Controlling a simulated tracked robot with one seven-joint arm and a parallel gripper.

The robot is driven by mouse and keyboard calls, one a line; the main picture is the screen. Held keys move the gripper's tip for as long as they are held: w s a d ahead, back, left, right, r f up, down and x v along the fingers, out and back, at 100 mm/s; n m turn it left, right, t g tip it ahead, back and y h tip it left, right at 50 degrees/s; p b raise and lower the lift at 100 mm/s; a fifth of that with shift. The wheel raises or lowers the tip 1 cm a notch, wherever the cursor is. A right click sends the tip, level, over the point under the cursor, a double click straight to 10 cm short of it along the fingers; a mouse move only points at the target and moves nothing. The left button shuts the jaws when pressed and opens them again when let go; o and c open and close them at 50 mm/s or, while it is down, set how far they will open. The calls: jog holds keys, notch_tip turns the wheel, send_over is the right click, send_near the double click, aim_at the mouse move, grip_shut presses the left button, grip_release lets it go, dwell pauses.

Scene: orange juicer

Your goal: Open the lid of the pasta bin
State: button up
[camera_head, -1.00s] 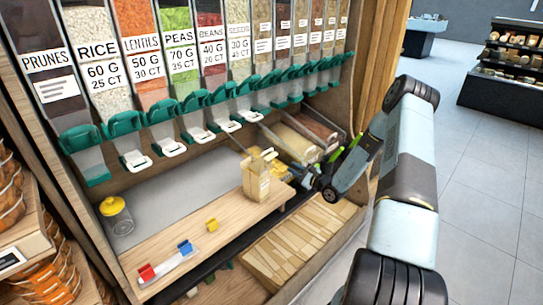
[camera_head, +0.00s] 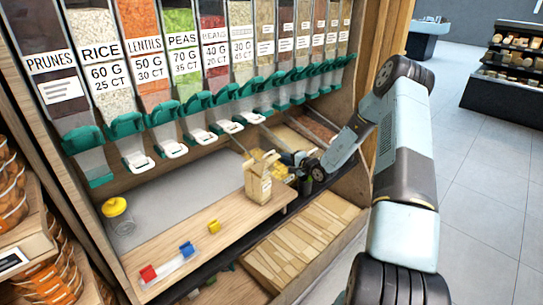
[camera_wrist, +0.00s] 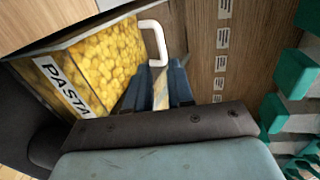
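The pasta bin (camera_wrist: 105,55) shows at the left of the wrist view, a clear-faced box full of yellow pasta with a black-on-white PASTA label (camera_wrist: 62,88). A white handle (camera_wrist: 157,38) stands at its right edge. In the head view my gripper (camera_head: 290,158) is low in the shelf, behind the paper bag. The lid appears down. The bin is mostly hidden there by the bag and my wrist.
A brown paper bag (camera_head: 259,180) stands on the wooden counter, close left of my gripper. Open bins of grain (camera_head: 292,137) lie just behind. Dispensers with teal spouts (camera_head: 220,108) hang above. A yellow-lidded jar (camera_head: 117,214) stands at left.

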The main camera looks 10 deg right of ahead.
aim_at(271, 155)
jog(key=x, duration=0.9)
jog(key=shift+w+a, duration=0.1)
jog(key=shift+c, duration=0.2)
grip_shut()
